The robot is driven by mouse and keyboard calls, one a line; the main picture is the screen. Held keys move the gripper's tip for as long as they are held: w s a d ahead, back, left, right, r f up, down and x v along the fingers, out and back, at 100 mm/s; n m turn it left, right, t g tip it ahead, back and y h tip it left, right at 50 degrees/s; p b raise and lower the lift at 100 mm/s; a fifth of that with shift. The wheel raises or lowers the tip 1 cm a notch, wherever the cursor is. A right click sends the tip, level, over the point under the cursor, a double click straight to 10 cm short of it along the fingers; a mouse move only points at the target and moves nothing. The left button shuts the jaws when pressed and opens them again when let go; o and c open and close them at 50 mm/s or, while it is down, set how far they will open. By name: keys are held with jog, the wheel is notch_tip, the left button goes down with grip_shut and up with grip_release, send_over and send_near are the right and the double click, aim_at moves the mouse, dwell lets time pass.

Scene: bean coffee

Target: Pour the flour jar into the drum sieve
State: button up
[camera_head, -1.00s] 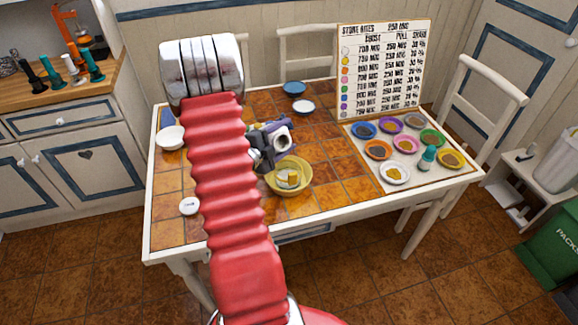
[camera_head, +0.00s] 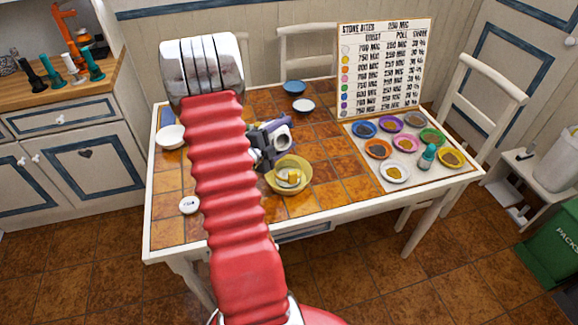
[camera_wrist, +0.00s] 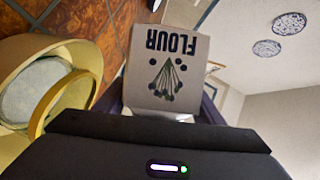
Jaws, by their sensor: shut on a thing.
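The flour jar (camera_wrist: 165,70), pale with a dark FLOUR label, is between my gripper's jaws in the wrist view, its lettering upside down. In the head view the jar (camera_head: 283,136) is tipped on its side, partly hidden by my gripper (camera_head: 263,147), which is shut on it. The drum sieve (camera_head: 279,180) is a yellow round vessel on the table just below and in front of the jar. Something whitish and yellow shows inside it. In the wrist view the sieve (camera_wrist: 14,58) is at left, with a pale disc and a mustard ring inside. I cannot see any flour falling.
A small white disc with lettering (camera_head: 189,205) and a white bowl (camera_head: 171,136) are on the left of the tiled table. Blue (camera_head: 294,88) and white (camera_head: 304,105) dishes stand behind. Several coloured dishes fill a board (camera_head: 361,160) at right, below a price sign (camera_head: 381,70).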

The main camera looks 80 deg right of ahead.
jog(key=shift+s+a+r+m+h+p, duration=0.5)
jog(key=shift+m+p, duration=0.2)
jog(key=shift+m, duration=0.1)
dwell(2.1)
jog(key=shift+s+a+r+m+h+p, duration=0.1)
jog(key=shift+r+m+h+p, duration=0.3)
jog(key=shift+m, duration=0.4)
dwell(1.7)
jog(key=shift+f, duration=0.15)
jog(key=shift+f+n+y, duration=0.25)
jog(key=shift+n+y, duration=0.15)
jog(key=shift+n, duration=0.4)
jog(key=shift+w+d+f+n+y, duration=0.3)
jog(key=shift+w+d+n, duration=0.2)
jog(key=shift+w+d+f+n, duration=0.1)
jog(key=shift+w+d+n, duration=0.05)
jog(key=shift+n, duration=0.15)
